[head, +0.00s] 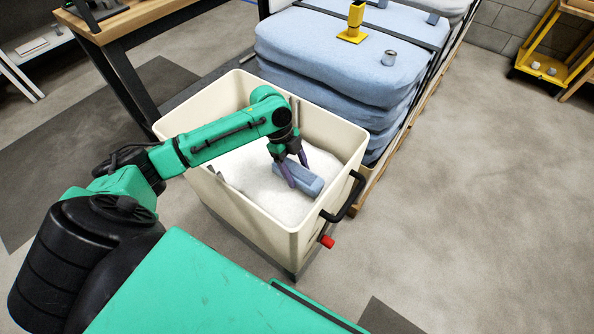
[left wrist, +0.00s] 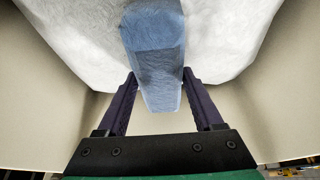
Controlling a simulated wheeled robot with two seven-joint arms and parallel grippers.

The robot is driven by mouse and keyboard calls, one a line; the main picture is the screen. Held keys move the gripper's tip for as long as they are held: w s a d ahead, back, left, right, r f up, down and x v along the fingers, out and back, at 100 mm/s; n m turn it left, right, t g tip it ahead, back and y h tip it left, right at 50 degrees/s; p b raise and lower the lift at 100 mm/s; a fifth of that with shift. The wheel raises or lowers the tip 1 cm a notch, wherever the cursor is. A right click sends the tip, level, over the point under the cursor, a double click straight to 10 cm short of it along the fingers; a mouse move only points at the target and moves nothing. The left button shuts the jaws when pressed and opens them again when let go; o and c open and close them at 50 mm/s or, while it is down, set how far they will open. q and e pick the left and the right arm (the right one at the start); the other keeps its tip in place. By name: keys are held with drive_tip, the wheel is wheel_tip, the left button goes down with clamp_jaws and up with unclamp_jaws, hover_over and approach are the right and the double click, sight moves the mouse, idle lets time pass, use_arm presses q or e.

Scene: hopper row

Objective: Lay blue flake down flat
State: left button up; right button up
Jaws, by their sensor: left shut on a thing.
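The blue flake (head: 308,183) is a short, folded-looking blue block inside the cream hopper (head: 187,121). It is at or just above the white fill (head: 245,172); I cannot tell if it touches. My left gripper (head: 297,174) reaches down into the hopper, its purple fingers on either side of the flake, shut on it. In the left wrist view the flake (left wrist: 153,60) runs lengthwise between the two fingers, its near end sticking out toward the palm. My right gripper is not in view.
The hopper has high walls, a black handle (head: 345,197) and a red knob (head: 327,241) on its right side. Floor at right is clear.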

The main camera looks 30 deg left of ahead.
use_arm(q)
drive_tip(key=o, duration=1.4)
drive_tip(key=shift+c, duration=0.2)
drive_tip(key=p+v, duration=0.1)
drive_tip(key=v, duration=1.1)
drive_tip(key=shift+p, duration=0.3)
drive_tip(key=shift+r, duration=0.15)
